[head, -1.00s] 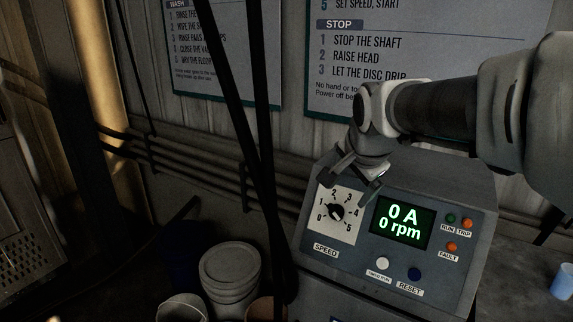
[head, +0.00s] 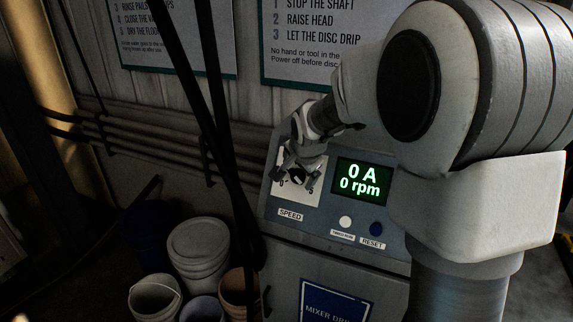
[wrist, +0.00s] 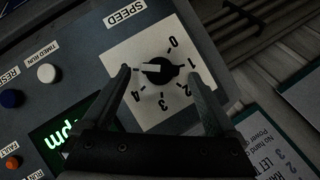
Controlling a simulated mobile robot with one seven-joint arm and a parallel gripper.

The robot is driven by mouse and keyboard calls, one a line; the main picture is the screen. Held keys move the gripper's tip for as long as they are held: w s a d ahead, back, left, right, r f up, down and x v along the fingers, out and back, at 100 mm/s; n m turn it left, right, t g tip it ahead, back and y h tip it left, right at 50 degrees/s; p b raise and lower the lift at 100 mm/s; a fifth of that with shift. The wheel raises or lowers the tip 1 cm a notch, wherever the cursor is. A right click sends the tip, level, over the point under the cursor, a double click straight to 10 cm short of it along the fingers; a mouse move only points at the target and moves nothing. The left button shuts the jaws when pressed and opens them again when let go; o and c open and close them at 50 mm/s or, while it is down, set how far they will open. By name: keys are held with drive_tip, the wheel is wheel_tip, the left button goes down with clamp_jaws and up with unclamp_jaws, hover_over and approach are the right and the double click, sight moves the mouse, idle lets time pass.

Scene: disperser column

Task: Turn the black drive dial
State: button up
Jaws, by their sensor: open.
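The black drive dial (head: 297,179) sits on a white scale plate numbered from 0 up, above the SPEED label. In the wrist view the dial (wrist: 165,72) shows a white bar on its left half; the 5 on the scale is hidden behind the left finger. My gripper (head: 296,183) is over the plate. In the wrist view my gripper (wrist: 159,73) is open, one finger on each side of the dial, with a gap on both sides. I cannot tell how deep the fingertips are. The green display (head: 361,181) reads 0 A and 0 rpm.
A white button (head: 345,222) and a blue RESET button (head: 376,229) sit below the display. Dark cables (head: 222,130) hang left of the panel. Several buckets, one a lidded white bucket (head: 198,245), stand on the floor at lower left. Wall signs (head: 315,40) are behind.

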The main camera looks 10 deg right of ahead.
drive_tip(key=shift+x, duration=0.8)
drive_tip(key=c, duration=1.4)
drive_tip(key=shift+o, duration=0.2)
drive_tip(key=shift+r, duration=0.1)
